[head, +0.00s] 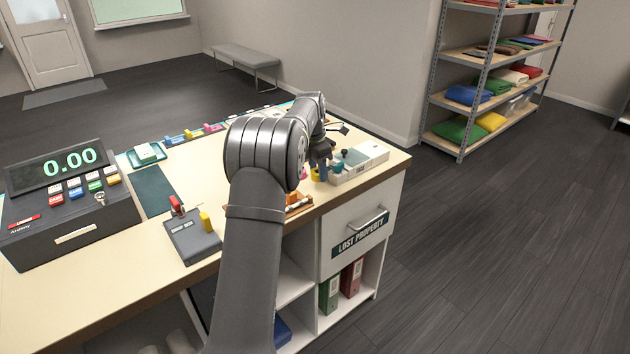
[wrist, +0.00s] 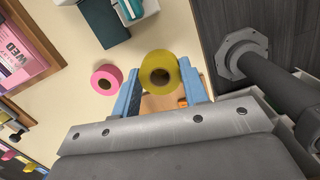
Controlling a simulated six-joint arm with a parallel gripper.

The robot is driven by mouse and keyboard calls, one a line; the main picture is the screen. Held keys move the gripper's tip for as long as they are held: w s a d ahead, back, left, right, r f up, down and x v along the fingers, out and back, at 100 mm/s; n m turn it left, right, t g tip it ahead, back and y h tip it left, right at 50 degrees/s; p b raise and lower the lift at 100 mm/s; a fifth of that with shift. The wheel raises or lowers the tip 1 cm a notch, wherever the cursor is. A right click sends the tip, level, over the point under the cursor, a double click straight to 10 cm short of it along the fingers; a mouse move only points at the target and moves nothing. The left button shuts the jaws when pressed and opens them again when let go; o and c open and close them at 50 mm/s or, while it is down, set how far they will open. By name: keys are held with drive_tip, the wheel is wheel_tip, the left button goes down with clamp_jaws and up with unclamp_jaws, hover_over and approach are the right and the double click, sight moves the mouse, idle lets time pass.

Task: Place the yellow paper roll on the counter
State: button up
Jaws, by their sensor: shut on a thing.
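The yellow paper roll (wrist: 160,70) is between the two blue fingers of my gripper (wrist: 158,88) in the wrist view, its hollow core facing the camera. My gripper is shut on it. In the head view my gripper (head: 320,155) is over the right end of the counter (head: 105,278), and a bit of the yellow roll (head: 315,174) shows below it, partly hidden by my arm. I cannot tell whether the roll touches the counter top. In the wrist view, the pale counter (wrist: 75,50) lies behind the roll.
A pink roll (wrist: 105,79) stands left of my gripper in the wrist view. A white tray (head: 362,160) is close to the gripper's right. An orange-brown wooden holder (head: 298,203) sits near the front edge. A cash register (head: 65,205) stands at the left.

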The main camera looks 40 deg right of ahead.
sight(316, 180)
drive_tip(key=shift+w+a+f, duration=0.1)
drive_tip(key=shift+w+f, duration=0.25)
drive_tip(key=shift+f, duration=1.85)
drive_tip(key=shift+f, duration=0.1)
drive_tip(key=o, duration=1)
drive_tip(key=shift+c, duration=0.2)
drive_tip(key=r, duration=0.4)
drive_tip(key=a+r, duration=0.1)
drive_tip(key=r, duration=0.7)
drive_tip(key=shift+w+a, duration=0.1)
drive_tip(key=shift+a, duration=0.15)
